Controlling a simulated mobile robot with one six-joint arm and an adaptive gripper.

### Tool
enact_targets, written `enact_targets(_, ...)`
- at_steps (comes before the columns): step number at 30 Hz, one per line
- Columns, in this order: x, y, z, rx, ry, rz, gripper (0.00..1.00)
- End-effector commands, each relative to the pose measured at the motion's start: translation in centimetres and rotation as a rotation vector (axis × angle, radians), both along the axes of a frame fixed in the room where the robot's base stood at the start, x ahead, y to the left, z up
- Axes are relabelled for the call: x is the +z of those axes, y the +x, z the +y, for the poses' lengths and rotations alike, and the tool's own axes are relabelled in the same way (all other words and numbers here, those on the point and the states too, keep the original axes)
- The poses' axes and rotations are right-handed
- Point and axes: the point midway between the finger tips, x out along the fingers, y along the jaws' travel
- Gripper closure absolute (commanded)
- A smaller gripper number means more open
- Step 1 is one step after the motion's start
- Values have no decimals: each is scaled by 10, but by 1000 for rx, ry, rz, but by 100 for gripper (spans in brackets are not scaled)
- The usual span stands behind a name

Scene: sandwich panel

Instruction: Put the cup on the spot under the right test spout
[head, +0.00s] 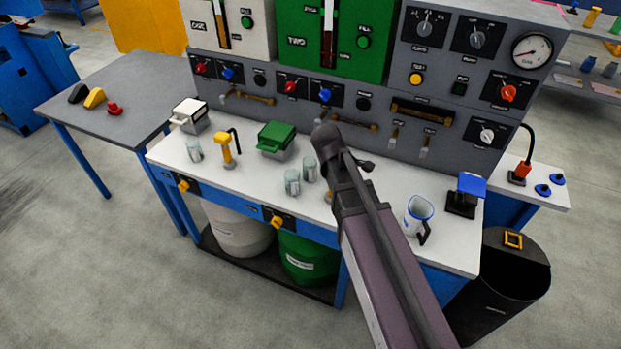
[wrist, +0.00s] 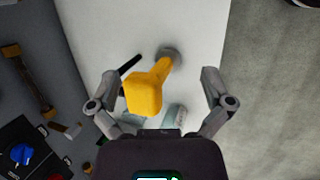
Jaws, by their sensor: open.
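Two clear cups (head: 292,182) stand close together near the middle of the white counter in the head view, left of my arm. Another clear cup (head: 195,149) is farther left. In the wrist view, a yellow-topped upright fixture (wrist: 146,92) rises from the counter between my open fingers, with no visible grip on it. My gripper (wrist: 160,98) is empty. Part of a clear cup (wrist: 174,117) shows just beyond the gripper body, partly hidden. My arm hides the gripper in the head view. I cannot tell which fixture is the right test spout.
A similar yellow-topped fixture (head: 226,150) stands beside the left cup. A green-lidded box (head: 277,138) is behind the paired cups. A blue-rimmed jug (head: 418,211) and blue-topped stand (head: 467,192) are right of my arm. The control panel (head: 345,102) walls off the counter's back.

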Motion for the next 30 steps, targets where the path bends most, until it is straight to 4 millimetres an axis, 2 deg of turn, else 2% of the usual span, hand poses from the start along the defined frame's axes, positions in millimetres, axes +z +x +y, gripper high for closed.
enact_targets(1,-4,13,18,99,-44,8,0)
enact_targets(6,-3,40,69,438,-217,51,0)
enact_targets(12,1,62,130,786,-424,111,0)
enact_targets(15,4,67,153,908,-506,138,0)
enact_targets(21,8,72,179,1039,-601,171,0)
enact_targets(30,9,72,182,1058,-615,177,0)
